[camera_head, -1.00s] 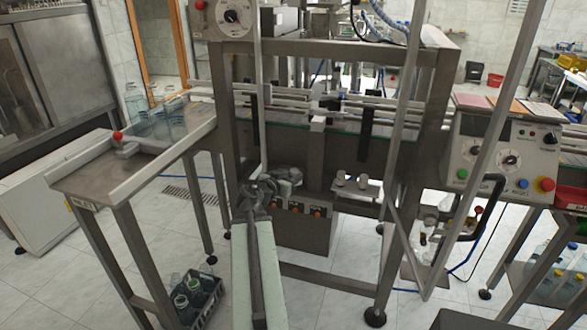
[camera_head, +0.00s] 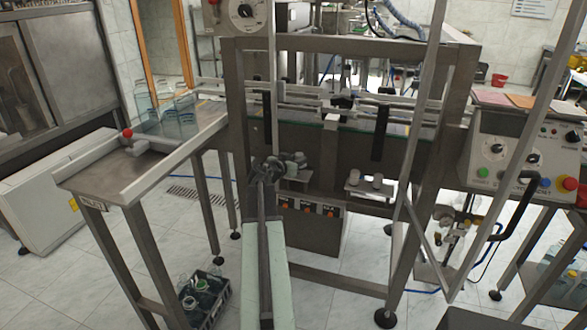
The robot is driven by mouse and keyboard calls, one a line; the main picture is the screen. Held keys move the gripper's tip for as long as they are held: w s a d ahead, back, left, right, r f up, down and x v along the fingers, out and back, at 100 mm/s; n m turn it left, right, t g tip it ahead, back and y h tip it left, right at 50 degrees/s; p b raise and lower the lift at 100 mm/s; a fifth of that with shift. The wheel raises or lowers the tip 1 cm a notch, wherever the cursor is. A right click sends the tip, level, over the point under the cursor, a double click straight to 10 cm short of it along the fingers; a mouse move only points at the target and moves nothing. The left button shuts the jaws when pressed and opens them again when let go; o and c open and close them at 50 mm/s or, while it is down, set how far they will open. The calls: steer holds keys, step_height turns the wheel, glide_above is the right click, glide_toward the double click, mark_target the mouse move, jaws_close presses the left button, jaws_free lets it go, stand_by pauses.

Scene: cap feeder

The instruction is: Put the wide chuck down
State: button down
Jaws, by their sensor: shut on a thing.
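My gripper (camera_head: 270,168) is at the far end of my outstretched arm, in front of the machine's lower frame and above the box with orange switches. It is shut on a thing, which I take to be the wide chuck. Grey, rounded shapes show at and just right of the gripper, beside a small metal shelf (camera_head: 299,178). The gripper hides much of this spot, so I cannot tell which shape is the chuck or whether it touches the shelf. A second small shelf (camera_head: 354,189) to the right bears two pale short cylinders (camera_head: 370,181).
The steel side table (camera_head: 105,180) with clear bottles (camera_head: 180,118) stands left. A crate of bottles (camera_head: 205,295) is on the floor. The switch box (camera_head: 312,230) is below the gripper. Slanted metal posts (camera_head: 418,130) and a control panel (camera_head: 520,155) stand right.

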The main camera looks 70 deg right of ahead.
steer(key=f+b, duration=0.2)
steer(key=f, duration=0.1)
steer(key=shift+s+d+f+b, duration=0.1)
steer(key=shift+s+f+b, duration=0.1)
steer(key=shift+f+b, duration=0.1)
steer(key=shift+w+r, duration=0.25)
steer(key=shift+f, duration=0.2)
steer(key=c, duration=1.1)
jaws_free()
steer(key=shift+r, duration=0.1)
steer(key=shift+a+r+p, duration=0.25)
steer(key=shift+a+p, duration=0.05)
steer(key=shift+p, duration=0.1)
steer(key=p+v, duration=0.2)
steer(key=v, duration=0.9)
steer(key=shift+w+a+f+p, duration=0.1)
steer(key=shift+a+p, duration=0.25)
